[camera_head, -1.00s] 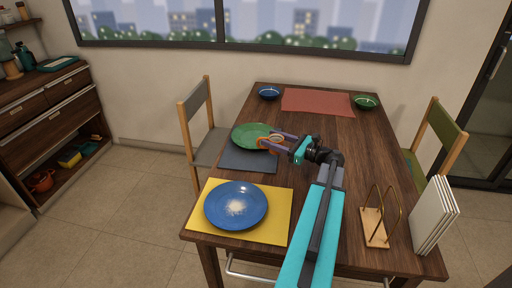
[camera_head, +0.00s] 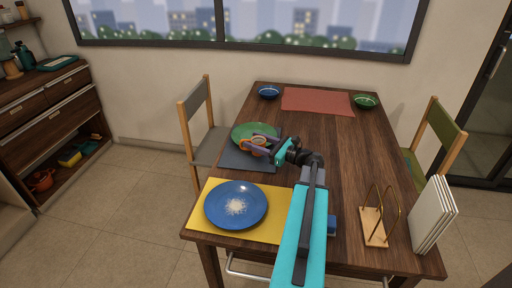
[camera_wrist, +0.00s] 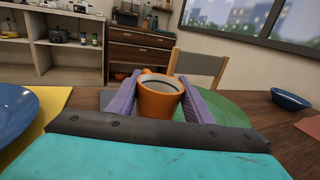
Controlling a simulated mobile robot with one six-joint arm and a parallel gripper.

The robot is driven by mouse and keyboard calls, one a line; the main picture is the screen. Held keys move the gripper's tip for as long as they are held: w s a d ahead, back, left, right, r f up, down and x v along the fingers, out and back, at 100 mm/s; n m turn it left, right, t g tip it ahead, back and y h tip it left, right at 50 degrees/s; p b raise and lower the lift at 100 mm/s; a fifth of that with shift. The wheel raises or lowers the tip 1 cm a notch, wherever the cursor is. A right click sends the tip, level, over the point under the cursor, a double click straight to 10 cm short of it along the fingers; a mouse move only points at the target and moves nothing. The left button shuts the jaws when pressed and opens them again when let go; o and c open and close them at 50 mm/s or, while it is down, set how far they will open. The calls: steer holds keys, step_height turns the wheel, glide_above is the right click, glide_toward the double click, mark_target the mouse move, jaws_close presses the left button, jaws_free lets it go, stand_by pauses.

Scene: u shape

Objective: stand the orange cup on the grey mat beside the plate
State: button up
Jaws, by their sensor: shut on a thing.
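The orange cup (camera_head: 254,150) is between the fingers of my gripper (camera_head: 257,143), upright, at the front edge of the green plate (camera_head: 243,130) in the head view. The grey mat (camera_head: 244,164) lies under the plate and extends in front of it. The cup is over the mat; I cannot tell if it touches it. In the wrist view the cup (camera_wrist: 158,100) fills the gap between the purple fingers of my gripper (camera_wrist: 160,95), and the green plate (camera_wrist: 228,108) is to its right. The cup's base is hidden there.
A yellow mat (camera_head: 275,225) with a blue plate (camera_head: 236,205) lies nearer. A rack (camera_head: 374,228) and white panels (camera_head: 433,215) stand at the right. Small bowls, blue (camera_head: 269,93) and green (camera_head: 366,102), and a red mat (camera_head: 317,101) are at the back.

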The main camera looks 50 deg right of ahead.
steer(key=shift+f, duration=1.3)
steer(key=shift+f, duration=0.15)
steer(key=o, duration=1.1)
steer(key=shift+o, duration=0.2)
steer(key=shift+s, duration=0.1)
steer(key=v, duration=1.2)
steer(key=shift+b, duration=0.4)
